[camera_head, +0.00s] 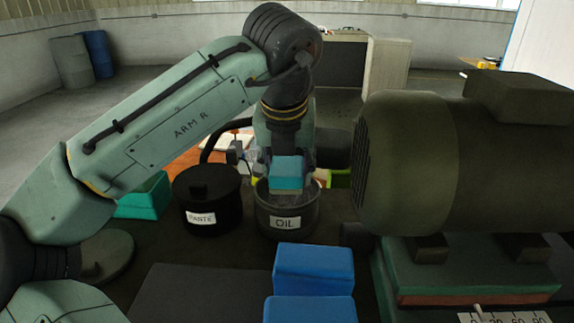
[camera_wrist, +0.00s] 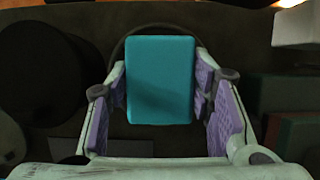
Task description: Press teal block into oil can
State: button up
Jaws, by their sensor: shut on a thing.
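The teal block (camera_head: 287,173) is held by my gripper (camera_wrist: 160,90), which is shut on it with a purple-padded finger on either side. In the head view the block is upright over the mouth of the dark oil can (camera_head: 286,222), labelled OIL. Its lower edge is near the rim; whether it touches anything in the can is hard to tell. In the wrist view the block (camera_wrist: 160,70) fills the space between the fingers. An arc of the can's dark rim (camera_wrist: 125,42) shows behind it, and the block and gripper hide most of the can's inside.
A black lidded pot (camera_head: 207,197) with a white label stands close left of the can. Blue blocks (camera_head: 313,265) lie in front. A large dark motor (camera_head: 440,165) crowds the right side.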

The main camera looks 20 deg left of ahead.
aim_at(287, 160)
notch_tip(287, 160, up, 2)
jog(key=shift+r+p, duration=0.25)
jog(key=shift+p, duration=0.6)
jog(key=shift+r, duration=1.05)
jog(key=shift+f, duration=0.1)
